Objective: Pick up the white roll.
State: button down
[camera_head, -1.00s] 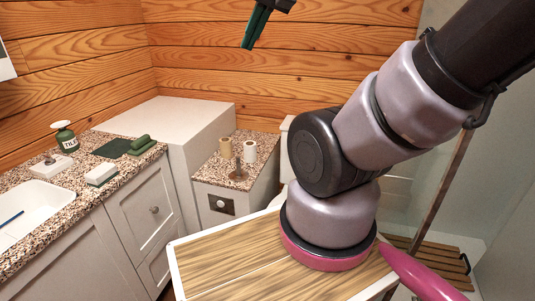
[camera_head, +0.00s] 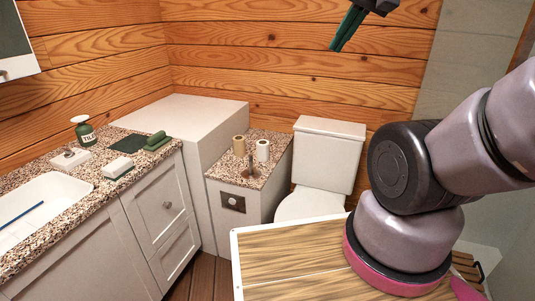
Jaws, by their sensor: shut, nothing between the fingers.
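The white roll (camera_head: 262,150) stands upright on a small speckled counter (camera_head: 270,174) in the head view, left of the toilet. A tan roll (camera_head: 239,146) stands just left of it. My gripper (camera_head: 342,40) is at the top of the view, its green fingers pointing down and together with nothing held. It appears above and to the right of the white roll in the picture, well apart from it.
A brown upright holder (camera_head: 251,166) stands in front of the rolls. A white toilet (camera_head: 322,160) is to the right. A white raised box (camera_head: 190,118) is to the left. The sink counter (camera_head: 90,180) holds a green bottle (camera_head: 84,131) and several small items.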

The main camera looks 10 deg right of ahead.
aim_at(263, 151)
jog(key=i+j+u, duration=0.1)
jog(key=i+j, duration=0.75)
